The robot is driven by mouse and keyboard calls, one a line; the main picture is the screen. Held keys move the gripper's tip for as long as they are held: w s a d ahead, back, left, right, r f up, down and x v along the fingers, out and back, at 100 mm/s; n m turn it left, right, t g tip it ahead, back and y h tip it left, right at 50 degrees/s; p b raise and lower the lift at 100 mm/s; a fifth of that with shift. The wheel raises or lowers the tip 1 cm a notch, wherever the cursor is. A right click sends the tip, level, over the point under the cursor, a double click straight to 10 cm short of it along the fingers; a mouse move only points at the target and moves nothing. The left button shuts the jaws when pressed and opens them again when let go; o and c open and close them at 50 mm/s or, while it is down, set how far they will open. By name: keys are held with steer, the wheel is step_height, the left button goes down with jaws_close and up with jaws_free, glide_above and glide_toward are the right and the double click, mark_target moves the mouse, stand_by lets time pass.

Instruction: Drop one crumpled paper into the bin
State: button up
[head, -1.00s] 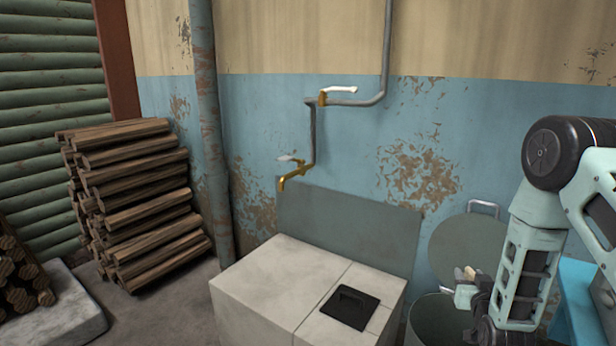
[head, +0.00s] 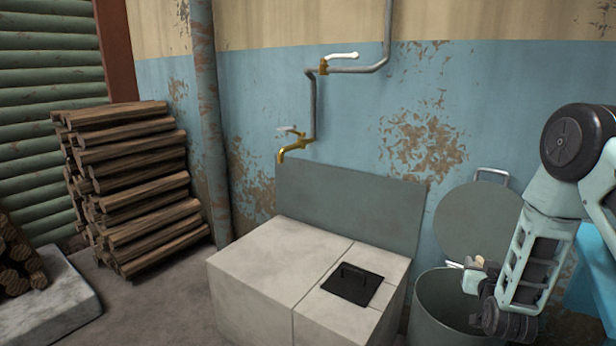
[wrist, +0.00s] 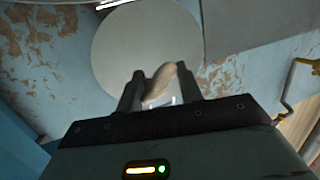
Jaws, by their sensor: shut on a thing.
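My gripper (head: 471,275) is at the lower right of the head view, at the upper part of the open bin. The bin (head: 432,306) is a grey-green metal drum, and its round lid (head: 475,222) stands upright behind it against the wall. In the wrist view my gripper (wrist: 158,92) is shut on a small beige crumpled paper (wrist: 160,84), held between the two dark fingers. The paper also shows as a small pale tan piece in the head view (head: 480,261). The lid (wrist: 120,45) fills the upper middle of the wrist view. The inside of the bin is mostly hidden.
A pale block counter (head: 270,265) with a black hatch (head: 353,285) stands left of the bin. A brass tap (head: 295,148) is on the wall above. A blue piece of furniture (head: 592,265) is at the right. Stacked logs (head: 135,190) stand far left.

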steer(key=shift+f, duration=0.8)
steer(key=o, duration=1)
steer(key=shift+s, duration=0.1)
steer(key=p+v, duration=0.6)
steer(key=v, duration=1.1)
steer(key=shift+s, duration=0.1)
